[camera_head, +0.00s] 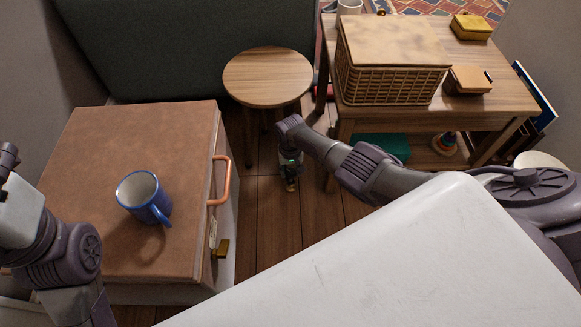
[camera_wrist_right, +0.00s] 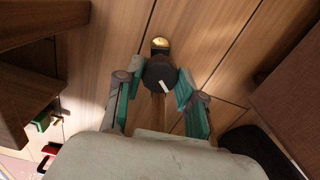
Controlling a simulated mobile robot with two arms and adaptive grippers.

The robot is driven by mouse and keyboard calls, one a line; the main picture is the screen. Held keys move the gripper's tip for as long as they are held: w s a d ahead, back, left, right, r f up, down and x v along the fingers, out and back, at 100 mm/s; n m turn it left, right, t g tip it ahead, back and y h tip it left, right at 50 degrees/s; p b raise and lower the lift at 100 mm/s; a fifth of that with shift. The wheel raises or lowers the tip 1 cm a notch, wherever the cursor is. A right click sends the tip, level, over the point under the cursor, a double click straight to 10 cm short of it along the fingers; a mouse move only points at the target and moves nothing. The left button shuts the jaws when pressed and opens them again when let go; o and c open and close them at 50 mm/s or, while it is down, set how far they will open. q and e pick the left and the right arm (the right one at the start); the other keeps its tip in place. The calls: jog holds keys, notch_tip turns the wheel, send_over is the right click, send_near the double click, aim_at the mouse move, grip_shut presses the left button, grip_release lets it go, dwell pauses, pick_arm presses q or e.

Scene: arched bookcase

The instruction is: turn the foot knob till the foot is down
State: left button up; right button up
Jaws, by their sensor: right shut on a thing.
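The foot knob (camera_wrist_right: 160,73) is a dark round knob with a white mark, seen in the right wrist view. My right gripper (camera_wrist_right: 161,84) has its teal fingers on either side of the knob and is shut on it. A brass-coloured piece (camera_wrist_right: 160,43) shows just beyond the knob; I cannot tell whether it touches the floor. In the head view my right gripper (camera_head: 290,165) points down near the floor, between the stool and the chest, and hides the knob. My left arm shows at the left edge; its gripper is out of view.
A brown-topped chest (camera_head: 95,150) with a copper handle (camera_head: 222,181) carries a blue mug (camera_head: 144,197). A round wooden stool (camera_head: 268,77) stands behind my right gripper. A wooden table (camera_head: 500,100) with a wicker basket (camera_head: 390,80) is at right. Plank floor (camera_head: 270,215) lies clear between.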

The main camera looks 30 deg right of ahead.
aim_at(291, 172)
jog(key=m+p, duration=0.1)
jog(key=m, duration=1.1)
jog(key=shift+m, duration=0.3)
jog(key=m, duration=0.6)
jog(key=shift+m, duration=0.3)
jog(key=m, duration=0.6)
jog(key=shift+m, duration=0.4)
jog(key=o, duration=1.2)
jog(key=shift+c, duration=0.2)
jog(key=shift+w+r, duration=0.15)
jog(key=shift+r, duration=0.55)
notch_tip(291, 172, up, 11)
jog(key=shift+f, duration=0.2)
